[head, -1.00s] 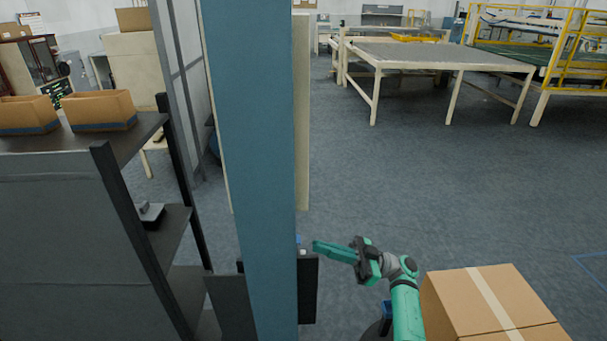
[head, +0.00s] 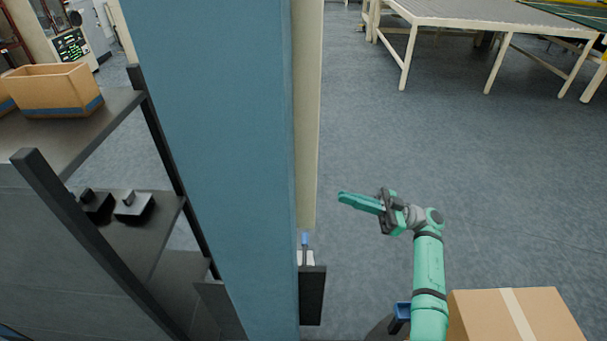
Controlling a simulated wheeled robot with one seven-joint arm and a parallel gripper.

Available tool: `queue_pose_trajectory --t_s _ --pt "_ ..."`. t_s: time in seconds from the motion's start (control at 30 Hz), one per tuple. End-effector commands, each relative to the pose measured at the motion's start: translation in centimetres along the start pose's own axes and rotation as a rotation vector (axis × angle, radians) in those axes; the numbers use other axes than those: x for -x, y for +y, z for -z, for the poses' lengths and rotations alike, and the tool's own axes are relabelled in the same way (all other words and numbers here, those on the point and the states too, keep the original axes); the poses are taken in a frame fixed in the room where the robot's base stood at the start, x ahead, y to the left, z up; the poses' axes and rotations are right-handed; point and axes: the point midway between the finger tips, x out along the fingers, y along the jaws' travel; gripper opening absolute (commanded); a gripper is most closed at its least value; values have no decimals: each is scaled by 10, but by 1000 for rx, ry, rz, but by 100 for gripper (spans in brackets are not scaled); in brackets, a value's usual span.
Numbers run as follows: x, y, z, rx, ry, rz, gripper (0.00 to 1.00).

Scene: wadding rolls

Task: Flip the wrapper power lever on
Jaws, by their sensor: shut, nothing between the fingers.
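The lever (head: 305,240) shows in the head view as a small blue-tipped handle standing upright on a dark box (head: 312,294) with a whitish top part. The box is at the right side of the blue column, low down, and the column hides part of it. My gripper (head: 342,197) is shut and empty. It points left, to the right of the lever and higher in the picture, apart from it.
A tall blue column (head: 215,150) with a cream panel (head: 307,110) blocks the middle. Dark shelving (head: 155,250) with open cartons (head: 58,90) stands left. A cardboard box (head: 515,315) is at lower right. Open floor lies beyond my gripper; a white-legged table (head: 480,15) is behind.

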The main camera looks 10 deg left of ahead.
Motion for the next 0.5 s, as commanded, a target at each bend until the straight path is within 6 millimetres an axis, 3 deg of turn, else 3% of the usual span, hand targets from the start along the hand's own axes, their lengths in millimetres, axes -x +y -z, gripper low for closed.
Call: queue_pose_trajectory --t_s 0.27,0.5 --pt "4 -1 2 3 0 -7 0" --pt "-20 -1 0 3 0 0 0"
